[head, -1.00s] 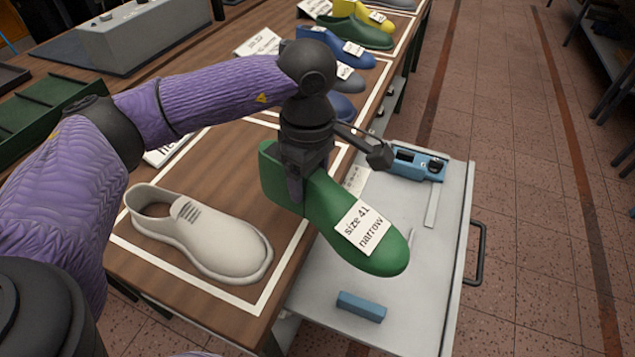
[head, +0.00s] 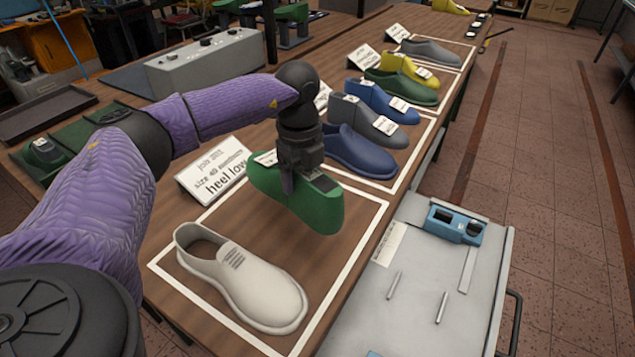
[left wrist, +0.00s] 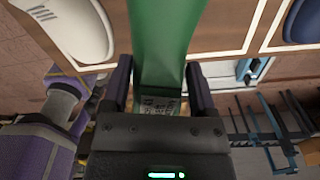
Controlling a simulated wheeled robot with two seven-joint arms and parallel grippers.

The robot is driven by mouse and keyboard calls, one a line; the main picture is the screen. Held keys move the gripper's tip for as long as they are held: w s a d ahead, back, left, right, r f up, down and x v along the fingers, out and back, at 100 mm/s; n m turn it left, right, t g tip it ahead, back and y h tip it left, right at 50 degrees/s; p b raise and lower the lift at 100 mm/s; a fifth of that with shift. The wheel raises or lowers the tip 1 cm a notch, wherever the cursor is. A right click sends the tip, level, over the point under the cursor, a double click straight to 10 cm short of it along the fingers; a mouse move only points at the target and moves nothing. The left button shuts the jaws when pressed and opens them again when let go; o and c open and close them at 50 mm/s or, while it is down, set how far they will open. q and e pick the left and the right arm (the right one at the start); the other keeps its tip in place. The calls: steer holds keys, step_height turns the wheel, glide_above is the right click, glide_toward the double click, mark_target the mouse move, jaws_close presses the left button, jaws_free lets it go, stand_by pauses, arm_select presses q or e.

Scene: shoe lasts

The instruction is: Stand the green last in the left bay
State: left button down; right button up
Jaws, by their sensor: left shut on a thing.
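The green last (head: 322,212) is in my left gripper (head: 298,186), over the near outlined bay (head: 372,222) on the bench, beside and behind a white shoe (head: 245,285). The last looks roughly level; I cannot tell whether its underside touches the bench. In the left wrist view the two fingers of the gripper (left wrist: 161,88) close on the sides of the last (left wrist: 166,40). A printed label shows between the fingers. A sign (head: 212,172) with "size 40" and "heel low" stands at the left of this bay. My right gripper is not in view.
The bay behind holds a navy shoe (head: 362,155), a grey last (head: 365,122) and a blue last (head: 380,100). Green, yellow and grey ones stand farther back. A grey cart top (head: 410,310) with pegs and a blue fixture (head: 453,225) is at the right.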

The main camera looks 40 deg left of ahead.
arm_select(q)
steer(key=n, duration=0.1)
steer(key=a+n, duration=0.1)
steer(key=shift+a+r+n, duration=0.1)
steer(key=shift+r+n, duration=0.05)
steer(key=shift+n, duration=0.25)
step_height(320, 180, down, 4)
steer(key=b, duration=0.3)
steer(key=shift+r+b, duration=0.25)
steer(key=shift+b, duration=0.15)
steer(key=shift+n, duration=0.3)
steer(key=shift+f+b, duration=0.9)
steer(key=shift+f, duration=2.05)
steer(key=shift+f+b, duration=0.1)
steer(key=shift+b, duration=0.2)
steer(key=shift+f, duration=0.1)
